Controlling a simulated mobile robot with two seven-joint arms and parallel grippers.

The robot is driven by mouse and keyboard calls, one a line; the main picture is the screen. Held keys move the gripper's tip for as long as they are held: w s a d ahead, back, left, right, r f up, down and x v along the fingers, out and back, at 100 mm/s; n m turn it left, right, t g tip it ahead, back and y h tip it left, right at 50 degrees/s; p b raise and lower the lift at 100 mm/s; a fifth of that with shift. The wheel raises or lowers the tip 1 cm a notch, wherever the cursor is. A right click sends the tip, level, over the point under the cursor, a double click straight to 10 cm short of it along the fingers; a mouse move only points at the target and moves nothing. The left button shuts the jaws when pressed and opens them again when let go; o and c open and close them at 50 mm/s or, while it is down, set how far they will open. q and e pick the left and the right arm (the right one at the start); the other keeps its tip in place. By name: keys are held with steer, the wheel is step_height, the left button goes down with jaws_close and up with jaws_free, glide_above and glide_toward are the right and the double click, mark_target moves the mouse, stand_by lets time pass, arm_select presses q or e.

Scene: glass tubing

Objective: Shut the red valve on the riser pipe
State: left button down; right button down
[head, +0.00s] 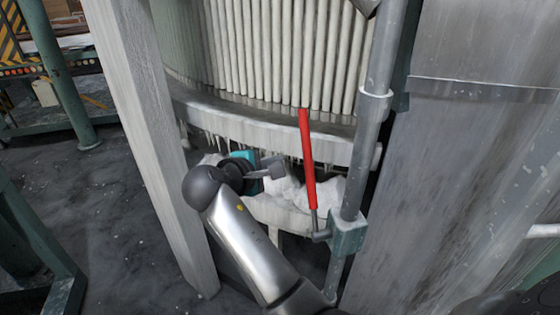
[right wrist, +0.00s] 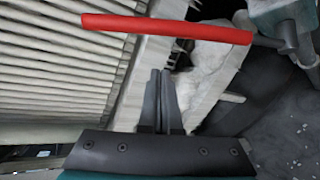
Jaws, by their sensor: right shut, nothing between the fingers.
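The red valve lever (head: 308,160) points up from the grey-green valve body (head: 348,236) on the riser pipe (head: 360,165). It stands nearly in line with the pipe, leaning a little left at its top. My right gripper (head: 280,168) is to the left of the lever, its fingers shut and empty, with a gap to the lever in the picture. In the right wrist view the shut fingertips (right wrist: 160,72) point toward the red lever (right wrist: 165,28), which crosses ahead of them without visible contact. The valve body (right wrist: 285,22) shows at the upper right there. My left gripper is not in view.
A bank of pale vertical tubes (head: 275,55) stands behind the lever, above a frosted rim (head: 250,125) with icicles. White frost (head: 290,190) lies below it. A pale post (head: 150,150) is at the left and a large metal panel (head: 465,180) at the right.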

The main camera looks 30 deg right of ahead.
steer(key=d+f, duration=0.1)
steer(key=d, duration=0.5)
steer(key=shift+w, duration=0.25)
steer(key=shift+d, duration=0.1)
stand_by(0.4)
